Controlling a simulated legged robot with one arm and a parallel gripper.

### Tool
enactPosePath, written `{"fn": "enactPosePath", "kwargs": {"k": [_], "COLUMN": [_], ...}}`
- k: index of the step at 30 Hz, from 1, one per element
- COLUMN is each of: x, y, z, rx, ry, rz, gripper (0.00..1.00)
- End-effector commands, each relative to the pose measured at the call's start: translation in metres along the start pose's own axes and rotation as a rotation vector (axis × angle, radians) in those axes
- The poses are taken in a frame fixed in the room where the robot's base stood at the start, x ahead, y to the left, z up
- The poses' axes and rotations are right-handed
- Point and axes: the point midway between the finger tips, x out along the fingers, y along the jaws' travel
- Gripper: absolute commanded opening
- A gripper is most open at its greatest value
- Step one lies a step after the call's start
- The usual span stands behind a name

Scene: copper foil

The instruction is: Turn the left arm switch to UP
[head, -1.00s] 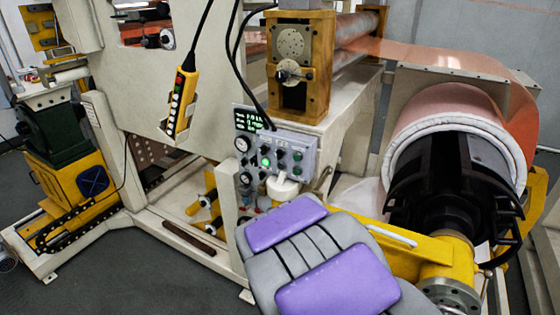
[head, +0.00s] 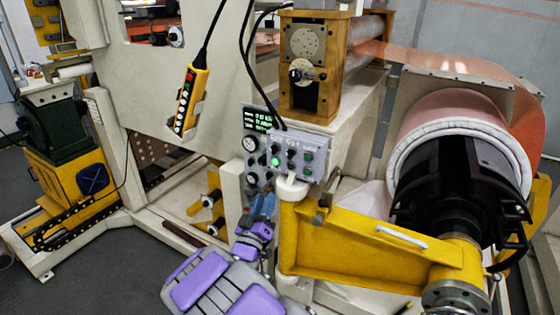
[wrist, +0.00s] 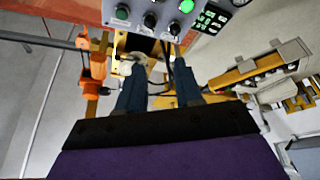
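The grey control panel (head: 315,160) has a green-lit button (head: 275,162), several black knobs and a small display (head: 257,118). The arm switch is one of these knobs, but I cannot read the labels or its position. My gripper (head: 264,204) is below the panel in the head view. In the wrist view, my gripper (wrist: 158,66) has its two blue fingers apart, empty, short of the knobs.
A yellow arm (head: 360,245) extends right from below the panel to the copper roll (head: 450,115). A white rounded post (head: 291,188) stands just under the panel. A yellow hanging pendant (head: 188,100) is at left.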

Motion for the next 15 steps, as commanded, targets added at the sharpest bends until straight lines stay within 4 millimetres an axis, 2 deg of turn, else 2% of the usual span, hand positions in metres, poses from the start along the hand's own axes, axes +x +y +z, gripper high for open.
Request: {"fn": "enactPosePath", "kwargs": {"k": [6,15], "x": [0.037,0.08], "y": [0.011,-0.001], "z": [0.006,0.001], "rx": [0.012,0.0], "ry": [-0.007,-0.001], "rz": [0.008,0.003], "gripper": [0.35,0.35]}}
